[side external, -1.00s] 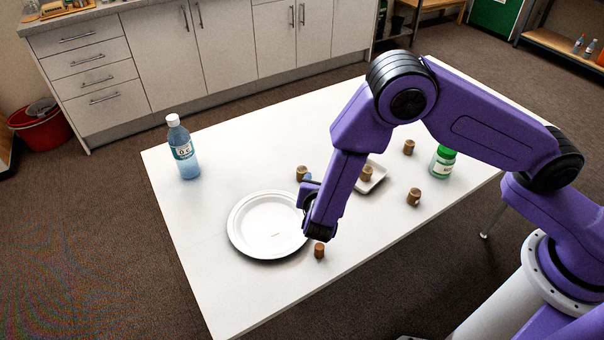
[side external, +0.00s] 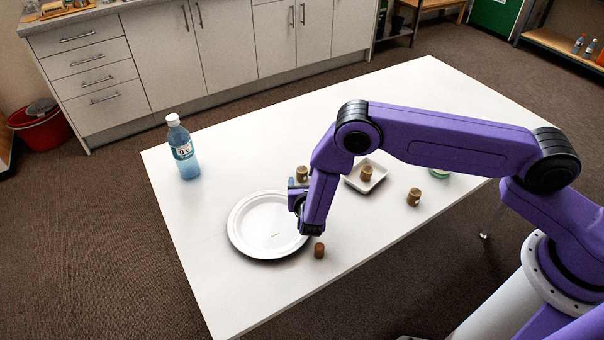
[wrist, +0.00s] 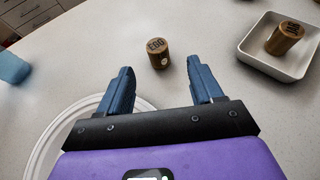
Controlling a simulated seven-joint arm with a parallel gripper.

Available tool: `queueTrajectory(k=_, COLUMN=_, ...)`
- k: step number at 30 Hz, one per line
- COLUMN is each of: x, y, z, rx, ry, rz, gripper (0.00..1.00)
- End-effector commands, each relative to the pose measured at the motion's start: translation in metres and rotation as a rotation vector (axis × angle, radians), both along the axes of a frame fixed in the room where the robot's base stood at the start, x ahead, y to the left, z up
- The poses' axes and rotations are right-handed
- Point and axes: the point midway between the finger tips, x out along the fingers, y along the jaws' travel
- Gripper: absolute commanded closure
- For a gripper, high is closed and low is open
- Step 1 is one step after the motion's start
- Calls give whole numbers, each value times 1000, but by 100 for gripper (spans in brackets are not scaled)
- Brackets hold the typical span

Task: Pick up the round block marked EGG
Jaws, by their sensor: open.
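The round brown block marked EGG (wrist: 158,55) stands upright on the table in the wrist view, its lettering on top. It lies just beyond my fingertips, roughly midway between them. In the side view, the block just behind my gripper appears to be it (side external: 302,174); its lettering is too small to read there. My gripper (wrist: 160,70) is open and empty, with blue fingers spread wide. In the side view my gripper (side external: 295,190) hangs over the right edge of the plate.
A white plate (side external: 238,240) lies beneath and left of my gripper. A square white tray (side external: 352,183) holds another round block (side external: 366,174). Other blocks stand at right (side external: 413,197) and in front (side external: 319,250). A water bottle (side external: 183,150) stands at the back left.

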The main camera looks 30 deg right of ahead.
Motion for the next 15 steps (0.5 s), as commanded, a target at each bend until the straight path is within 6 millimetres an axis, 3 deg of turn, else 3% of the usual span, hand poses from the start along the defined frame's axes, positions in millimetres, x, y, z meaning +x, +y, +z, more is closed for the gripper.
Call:
queueTrajectory(k=10, x=23, y=-12, z=-10, rx=0, ry=1, rz=-1, gripper=35)
queueTrajectory(k=15, x=45, y=-21, z=-17, rx=0, ry=0, rz=-2, gripper=35)
